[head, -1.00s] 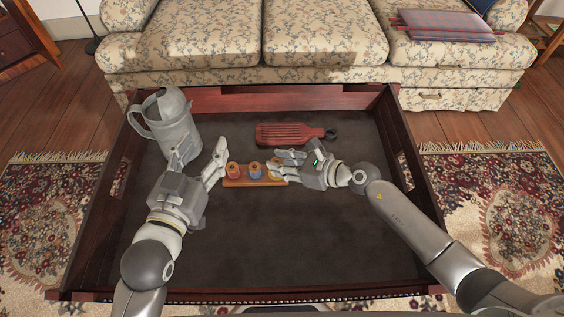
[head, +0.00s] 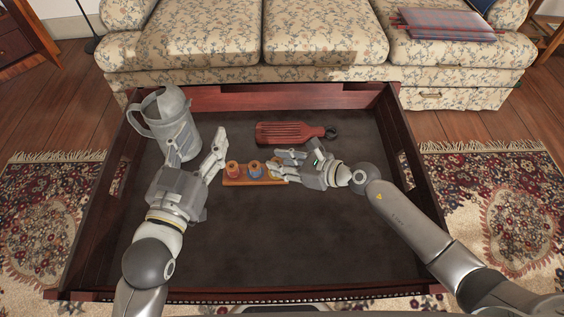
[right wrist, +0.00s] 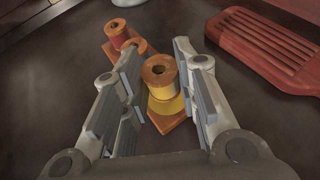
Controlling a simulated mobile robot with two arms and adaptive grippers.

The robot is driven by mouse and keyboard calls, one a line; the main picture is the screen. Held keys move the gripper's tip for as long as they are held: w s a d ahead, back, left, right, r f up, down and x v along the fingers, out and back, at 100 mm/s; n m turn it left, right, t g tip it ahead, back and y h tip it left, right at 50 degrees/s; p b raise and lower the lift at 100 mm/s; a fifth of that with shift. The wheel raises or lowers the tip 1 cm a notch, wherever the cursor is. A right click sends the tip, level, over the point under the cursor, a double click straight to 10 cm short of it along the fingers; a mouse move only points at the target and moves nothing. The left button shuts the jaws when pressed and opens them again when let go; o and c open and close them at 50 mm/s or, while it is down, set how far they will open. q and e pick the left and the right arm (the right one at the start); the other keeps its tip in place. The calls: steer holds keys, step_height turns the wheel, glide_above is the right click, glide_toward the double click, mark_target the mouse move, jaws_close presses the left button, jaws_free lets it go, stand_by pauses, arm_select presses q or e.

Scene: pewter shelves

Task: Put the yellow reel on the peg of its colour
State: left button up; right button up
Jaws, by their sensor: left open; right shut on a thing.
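The yellow reel (right wrist: 160,80) stands between the fingers of my right gripper (right wrist: 158,75), which is shut on it. It sits over the yellow end of the wooden board (right wrist: 180,122); whether it is fully down on the peg I cannot tell. In the head view my right gripper (head: 279,164) is at the board's right end (head: 236,183) and mostly hides the reel. The yellow peg is hidden. My left gripper (head: 196,150) is open and empty, left of the board, near the metal jug.
A red reel (head: 232,169) and a blue reel (head: 255,169) stand on the board. A metal jug (head: 168,118) stands at the back left, a red slatted paddle (head: 285,133) behind the board. The front of the dark tray table (head: 300,245) is clear.

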stand_by(0.3)
steer(key=o, duration=0.9)
steer(key=shift+s+d, duration=0.15)
steer(key=shift+d, duration=0.15)
steer(key=v, duration=1.1)
steer(key=shift+s+d+r, duration=0.1)
steer(key=shift+r, duration=0.05)
